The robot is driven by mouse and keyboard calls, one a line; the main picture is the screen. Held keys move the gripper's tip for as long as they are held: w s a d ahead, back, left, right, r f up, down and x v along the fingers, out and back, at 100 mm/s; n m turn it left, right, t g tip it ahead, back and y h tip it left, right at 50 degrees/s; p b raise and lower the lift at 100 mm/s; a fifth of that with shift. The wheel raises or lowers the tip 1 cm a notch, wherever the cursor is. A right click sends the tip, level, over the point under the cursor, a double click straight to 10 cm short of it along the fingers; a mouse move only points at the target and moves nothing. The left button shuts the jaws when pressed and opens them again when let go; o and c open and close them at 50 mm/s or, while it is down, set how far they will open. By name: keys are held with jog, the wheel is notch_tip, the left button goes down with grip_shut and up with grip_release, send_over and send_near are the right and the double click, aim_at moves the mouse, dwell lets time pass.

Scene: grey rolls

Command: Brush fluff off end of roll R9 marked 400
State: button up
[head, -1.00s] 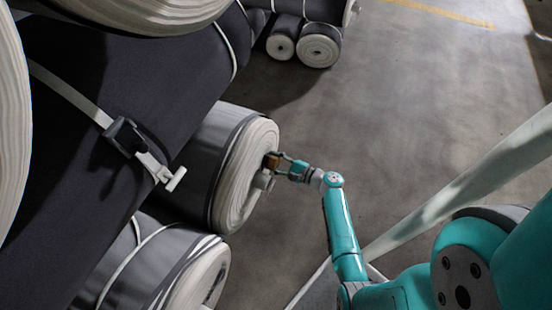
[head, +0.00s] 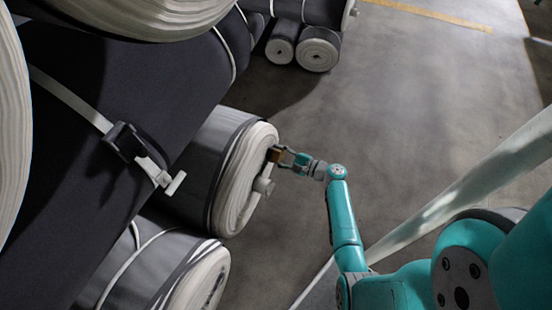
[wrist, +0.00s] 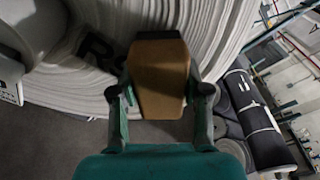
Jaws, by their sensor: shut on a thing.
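A large grey roll (head: 205,165) shows its pale, layered end face (head: 245,185) in the head view, with a short core stub (head: 264,185) sticking out. My gripper (head: 280,156) is at the upper right part of that face, shut on a brown block (head: 274,154), likely the brush. In the wrist view the gripper (wrist: 160,100) grips the brown block (wrist: 160,75) between both fingers, in front of the end face (wrist: 215,30). A dark letter R (wrist: 93,45) shows partly on the face, left of the block. Bristles, fluff and any 400 mark cannot be made out.
Another roll (head: 195,285) lies just below in the head view. A big dark roll with a strap and buckle (head: 125,140) lies to the upper left. Smaller rolls (head: 317,48) lie at the back. The floor (head: 410,110) to the right is clear.

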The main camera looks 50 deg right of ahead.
aim_at(274, 143)
jog(key=shift+w+d, duration=0.25)
jog(key=shift+d, duration=0.45)
jog(key=shift+w+d, duration=0.2)
jog(key=shift+d, duration=0.5)
jog(key=shift+w+d, duration=0.25)
jog(key=shift+d, duration=0.45)
jog(key=v, duration=0.6)
jog(key=shift+d+f, duration=0.2)
jog(key=shift+d, duration=0.05)
jog(key=shift+s, duration=0.1)
jog(key=v, duration=0.2)
jog(key=shift+s+d+f, duration=0.1)
jog(key=shift+s+d, duration=0.1)
jog(key=shift+s, duration=0.1)
